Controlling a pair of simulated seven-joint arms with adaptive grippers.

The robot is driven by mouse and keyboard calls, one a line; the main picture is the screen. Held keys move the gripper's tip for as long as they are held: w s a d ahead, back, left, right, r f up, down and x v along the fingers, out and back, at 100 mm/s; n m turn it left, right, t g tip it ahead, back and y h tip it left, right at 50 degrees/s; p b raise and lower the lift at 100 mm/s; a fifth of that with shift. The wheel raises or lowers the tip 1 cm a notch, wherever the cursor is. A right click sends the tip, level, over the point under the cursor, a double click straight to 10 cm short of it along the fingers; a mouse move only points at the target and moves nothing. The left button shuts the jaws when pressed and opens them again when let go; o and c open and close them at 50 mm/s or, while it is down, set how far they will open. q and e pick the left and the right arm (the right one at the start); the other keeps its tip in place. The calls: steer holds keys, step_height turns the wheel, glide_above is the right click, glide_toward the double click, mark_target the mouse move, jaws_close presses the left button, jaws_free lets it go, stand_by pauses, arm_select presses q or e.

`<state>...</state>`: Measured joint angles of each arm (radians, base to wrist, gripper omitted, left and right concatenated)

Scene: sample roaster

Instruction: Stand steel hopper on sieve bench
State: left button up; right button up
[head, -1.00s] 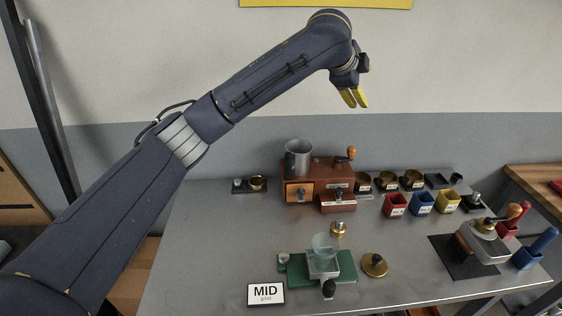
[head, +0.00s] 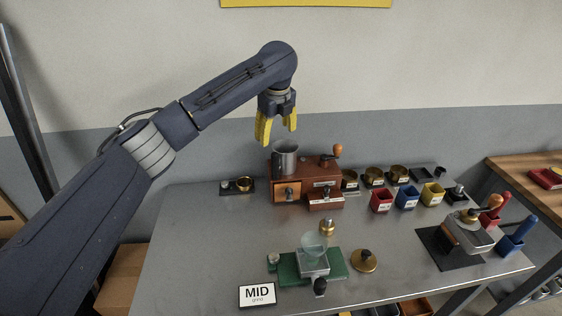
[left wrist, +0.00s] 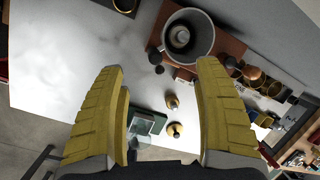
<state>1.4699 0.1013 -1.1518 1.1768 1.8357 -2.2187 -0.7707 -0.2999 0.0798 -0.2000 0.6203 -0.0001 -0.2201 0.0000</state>
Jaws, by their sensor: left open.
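The steel hopper (head: 286,158), a grey metal cup, sits upright on top of the brown wooden grinder (head: 306,185) at the back of the metal table. In the left wrist view the hopper (left wrist: 188,34) shows its round open mouth beyond the fingertips. My left gripper (head: 277,134) points down, open and empty, just above the hopper and slightly left of its middle; its yellow fingers (left wrist: 160,70) are wide apart in the left wrist view. I cannot tell for certain which surface is the sieve bench. Brass sieves (head: 373,176) stand right of the grinder. My right gripper is not in view.
A green base (head: 337,265) with a glass funnel (head: 313,243) and a MID card (head: 257,295) are at the front. Red, blue and yellow bins (head: 407,200) stand right of the grinder. A wooden table (head: 530,170) is at far right.

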mark_target(275, 152)
arm_select(q)
steer(key=x, duration=0.7)
steer(key=shift+f, duration=0.1)
steer(key=shift+x, duration=2.65)
steer(key=shift+a, duration=0.2)
steer(key=shift+c, duration=0.2)
jaws_close()
